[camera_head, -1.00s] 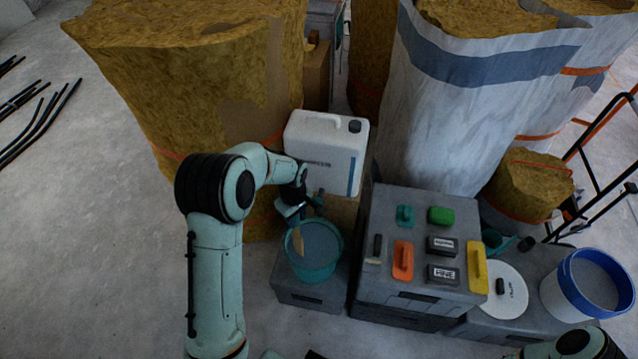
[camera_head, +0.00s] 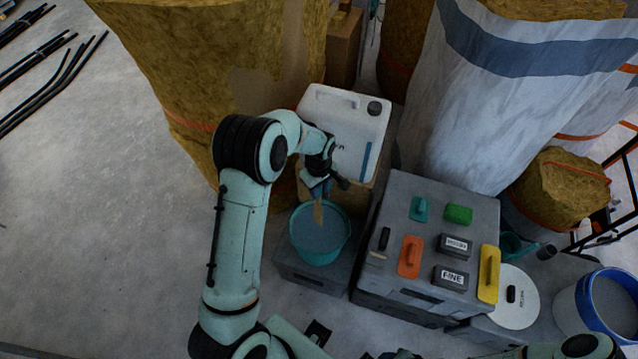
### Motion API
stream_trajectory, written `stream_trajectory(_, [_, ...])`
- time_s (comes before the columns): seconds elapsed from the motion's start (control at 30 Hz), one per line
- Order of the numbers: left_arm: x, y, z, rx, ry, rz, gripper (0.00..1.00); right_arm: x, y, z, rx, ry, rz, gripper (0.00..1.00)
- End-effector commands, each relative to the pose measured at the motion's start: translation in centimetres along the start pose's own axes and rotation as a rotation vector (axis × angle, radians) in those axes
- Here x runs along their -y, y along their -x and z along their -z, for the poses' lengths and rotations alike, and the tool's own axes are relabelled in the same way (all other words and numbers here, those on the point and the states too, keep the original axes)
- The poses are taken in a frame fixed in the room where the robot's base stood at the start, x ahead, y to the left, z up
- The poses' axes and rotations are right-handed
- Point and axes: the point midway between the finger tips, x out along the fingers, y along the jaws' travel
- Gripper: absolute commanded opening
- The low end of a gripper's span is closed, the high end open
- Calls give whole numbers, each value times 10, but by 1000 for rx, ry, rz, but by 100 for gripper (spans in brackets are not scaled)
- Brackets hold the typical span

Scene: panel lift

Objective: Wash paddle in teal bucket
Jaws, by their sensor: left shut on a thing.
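The teal bucket (camera_head: 320,259) stands on a low grey box, with grey-blue liquid inside. My left gripper (camera_head: 319,190) is over the far rim of the bucket, shut on the paddle (camera_head: 318,213). The paddle is a tan, wood-coloured strip that hangs down over the bucket's opening. I cannot tell whether its lower end touches the liquid. My right gripper is not in view; only a bit of my right arm shows at the bottom edge.
A white jerrycan (camera_head: 345,132) stands just behind the bucket. To the right a grey case (camera_head: 385,270) carries several coloured floats and blocks. A blue-and-white bucket (camera_head: 578,318) and a round white lid (camera_head: 522,302) are farther right.

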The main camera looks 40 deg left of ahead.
Motion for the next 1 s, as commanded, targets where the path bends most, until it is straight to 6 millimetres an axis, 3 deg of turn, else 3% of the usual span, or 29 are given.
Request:
stream_trajectory(0.5, [0,-63,0,-1,0,0,0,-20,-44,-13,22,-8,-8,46])
stream_trajectory(1.0, [-1,-74,1,-1,1,-2,0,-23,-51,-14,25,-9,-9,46])
